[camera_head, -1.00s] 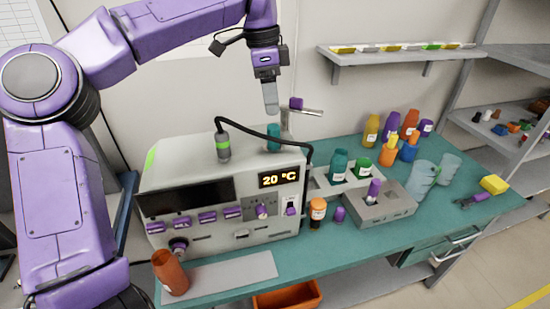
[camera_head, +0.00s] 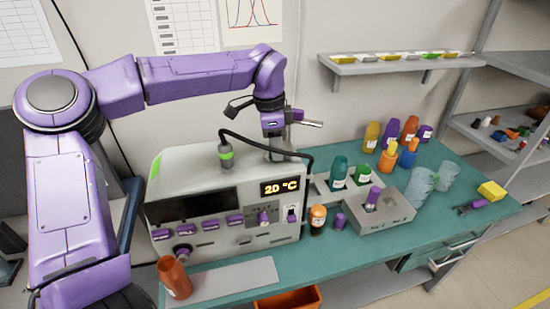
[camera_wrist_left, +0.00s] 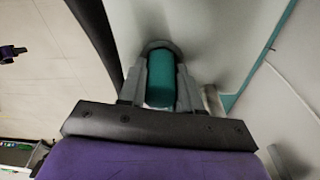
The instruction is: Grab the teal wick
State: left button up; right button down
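The teal wick (camera_wrist_left: 160,80) shows in the left wrist view as a teal cylinder lying between the two grey fingers of my left gripper (camera_wrist_left: 161,72). A finger runs close along each side of it; whether both press on it I cannot tell. In the head view my left gripper (camera_head: 275,149) points down at the top right of the grey machine (camera_head: 190,195), and its fingers hide the wick there. My right gripper is out of view.
A black cable arches from a green-banded plug (camera_head: 226,155) across the machine top, close to the gripper. A metal bar (camera_head: 311,124) sticks out behind it. Teal and green bottles (camera_head: 338,172), a grey block (camera_head: 385,212) and several coloured bottles stand to the right.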

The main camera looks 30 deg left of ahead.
pick_arm(q)
grip_shut()
jog(key=shift+r, duration=0.1)
